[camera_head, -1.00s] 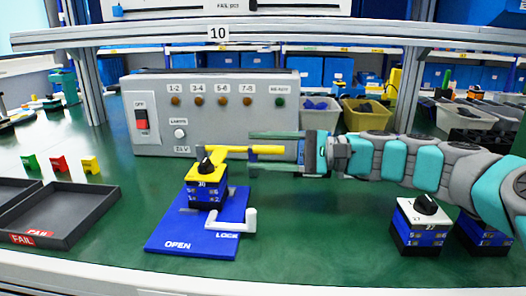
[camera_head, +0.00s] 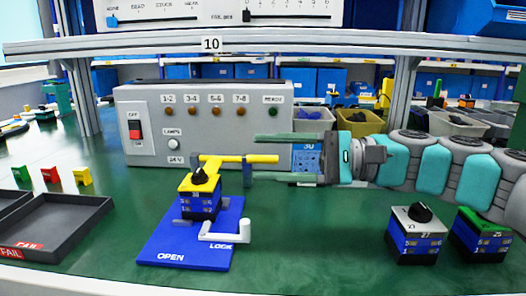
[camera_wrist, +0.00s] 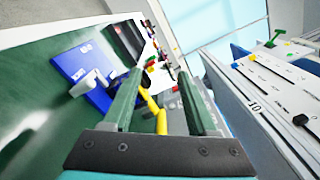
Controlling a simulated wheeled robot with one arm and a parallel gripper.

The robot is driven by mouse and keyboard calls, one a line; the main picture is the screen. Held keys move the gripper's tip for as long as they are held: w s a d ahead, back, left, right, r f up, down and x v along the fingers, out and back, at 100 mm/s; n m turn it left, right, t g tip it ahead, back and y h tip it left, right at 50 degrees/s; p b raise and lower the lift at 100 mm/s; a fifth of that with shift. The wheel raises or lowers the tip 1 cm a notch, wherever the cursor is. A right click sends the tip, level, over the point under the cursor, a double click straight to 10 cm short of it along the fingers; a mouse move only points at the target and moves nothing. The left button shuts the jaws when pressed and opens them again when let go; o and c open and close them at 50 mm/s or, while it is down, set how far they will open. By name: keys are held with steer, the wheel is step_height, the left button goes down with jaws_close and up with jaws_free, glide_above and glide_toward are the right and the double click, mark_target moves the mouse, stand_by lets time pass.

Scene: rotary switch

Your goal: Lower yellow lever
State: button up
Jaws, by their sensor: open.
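The yellow lever (camera_head: 240,159) is a horizontal bar above a rotary switch (camera_head: 200,200) with a yellow top and black knob. The switch sits on a blue fixture plate (camera_head: 160,245) marked OPEN and LOCK, with a white L-shaped handle (camera_head: 236,235) at its front right. My gripper (camera_head: 268,158) comes in from the right with its green fingers open. In the wrist view, the yellow lever (camera_wrist: 160,115) shows between the open fingers (camera_wrist: 158,95).
A grey test box (camera_head: 200,110) with lamps and an on/off switch stands behind the fixture. A black FAIL tray (camera_head: 75,215) lies at left. Two more rotary switches, one white-topped (camera_head: 415,235) and one green-topped (camera_head: 482,235), stand under my arm at right. Green table is clear between.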

steer(key=s+d, duration=0.2)
steer(key=s, duration=0.5)
steer(key=shift+d+r+b, duration=0.25)
steer(key=shift+r+b, duration=0.05)
steer(key=shift+r, duration=0.05)
